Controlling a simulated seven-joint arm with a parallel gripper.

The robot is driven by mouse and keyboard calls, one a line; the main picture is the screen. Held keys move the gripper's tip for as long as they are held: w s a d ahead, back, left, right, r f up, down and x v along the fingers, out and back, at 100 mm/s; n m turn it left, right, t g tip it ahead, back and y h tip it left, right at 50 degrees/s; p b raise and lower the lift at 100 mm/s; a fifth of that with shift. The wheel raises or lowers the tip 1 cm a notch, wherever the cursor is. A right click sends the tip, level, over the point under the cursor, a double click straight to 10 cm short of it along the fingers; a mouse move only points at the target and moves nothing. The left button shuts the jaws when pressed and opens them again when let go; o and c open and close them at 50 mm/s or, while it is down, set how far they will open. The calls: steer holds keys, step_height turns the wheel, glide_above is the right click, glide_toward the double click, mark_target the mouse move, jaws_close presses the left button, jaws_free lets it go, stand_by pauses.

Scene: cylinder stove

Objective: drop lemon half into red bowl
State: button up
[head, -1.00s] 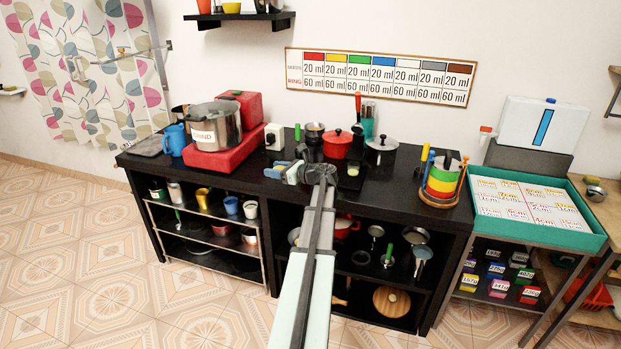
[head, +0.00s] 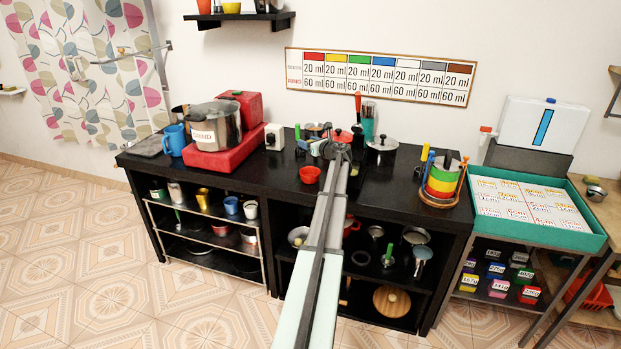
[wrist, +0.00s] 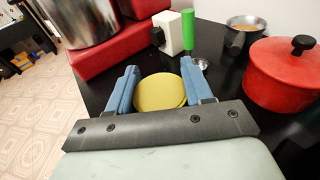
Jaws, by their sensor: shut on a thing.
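The lemon half (wrist: 158,92) shows as a yellow round piece between the blue fingers of my gripper (wrist: 159,70) in the wrist view. My gripper is shut on it and holds it over the black counter. In the head view my gripper (head: 318,147) is near the back middle of the counter, and the lemon is not clearly visible there. The small red bowl (head: 310,174) stands on the counter, in front of and slightly left of my gripper in the head view. I cannot make out the bowl in the wrist view.
A lidded red pot (wrist: 283,78) stands right of my gripper in the wrist view, with a small metal pan (wrist: 246,28) behind it. A big steel pot (head: 213,125) on a red stove (head: 226,151) is at left. The counter front (head: 270,185) is clear.

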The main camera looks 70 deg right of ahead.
step_height(320, 180, down, 6)
steer(key=shift+r, duration=0.25)
stand_by(0.4)
steer(key=o, duration=1.2)
steer(key=v, duration=1.3)
steer(key=shift+s+a+r, duration=0.1)
steer(key=shift+s+a, duration=0.1)
steer(key=shift+s, duration=0.1)
